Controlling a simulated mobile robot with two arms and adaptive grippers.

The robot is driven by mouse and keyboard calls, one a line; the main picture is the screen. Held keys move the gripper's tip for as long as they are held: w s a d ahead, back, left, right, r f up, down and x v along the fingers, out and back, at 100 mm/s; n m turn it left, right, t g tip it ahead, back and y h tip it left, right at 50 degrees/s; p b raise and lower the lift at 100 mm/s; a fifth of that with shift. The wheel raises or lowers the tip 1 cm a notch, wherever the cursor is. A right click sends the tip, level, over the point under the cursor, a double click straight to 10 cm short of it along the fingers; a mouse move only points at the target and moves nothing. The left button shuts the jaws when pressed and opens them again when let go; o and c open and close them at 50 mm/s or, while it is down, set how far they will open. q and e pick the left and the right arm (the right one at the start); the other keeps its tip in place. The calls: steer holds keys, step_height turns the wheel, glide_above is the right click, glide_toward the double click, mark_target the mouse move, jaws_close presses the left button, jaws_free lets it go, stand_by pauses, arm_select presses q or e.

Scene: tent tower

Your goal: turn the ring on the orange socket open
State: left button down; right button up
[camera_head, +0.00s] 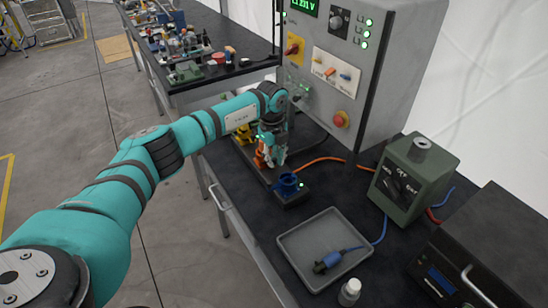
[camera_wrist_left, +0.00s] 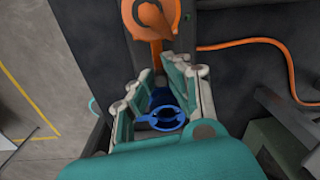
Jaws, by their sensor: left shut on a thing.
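The orange socket (camera_wrist_left: 150,22) is at the top of the left wrist view, just beyond the fingertips. It also shows in the head view (camera_head: 260,157), partly covered by my left gripper. My left gripper (camera_head: 278,162) points down at it from above, between it and a blue socket (camera_head: 288,182). In the left wrist view the fingers (camera_wrist_left: 162,72) are close together, shut on the ring of the orange socket, but the contact itself is mostly hidden. The blue socket with its ring and lug (camera_wrist_left: 168,117) shows lower down between the fingers. My right gripper is not in view.
A grey tray (camera_head: 290,246) with a blue plug (camera_head: 328,262) lies at the front. A green box (camera_head: 410,178) stands at the right, and a grey control cabinet (camera_head: 385,60) behind. An orange cable (camera_head: 320,160) crosses the dark bench. A small bottle (camera_head: 349,292) stands near the tray.

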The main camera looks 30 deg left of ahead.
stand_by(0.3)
arm_select(q)
steer(key=shift+s+a+m, duration=0.25)
steer(key=shift+m, duration=0.4)
steer(key=shift+s+a+m, duration=0.2)
steer(key=shift+s+m, duration=0.05)
steer(key=shift+m, duration=0.4)
steer(key=m, duration=0.1)
steer(key=a+m+b, duration=0.1)
steer(key=shift+s+a+m, duration=0.1)
steer(key=shift+s+m, duration=0.3)
steer(key=a+m+b, duration=0.5)
steer(key=a+m, duration=0.1)
steer(key=m, duration=0.6)
steer(key=shift+a+m, duration=0.25)
steer(key=shift+m, duration=0.15)
steer(key=shift+r, duration=0.15)
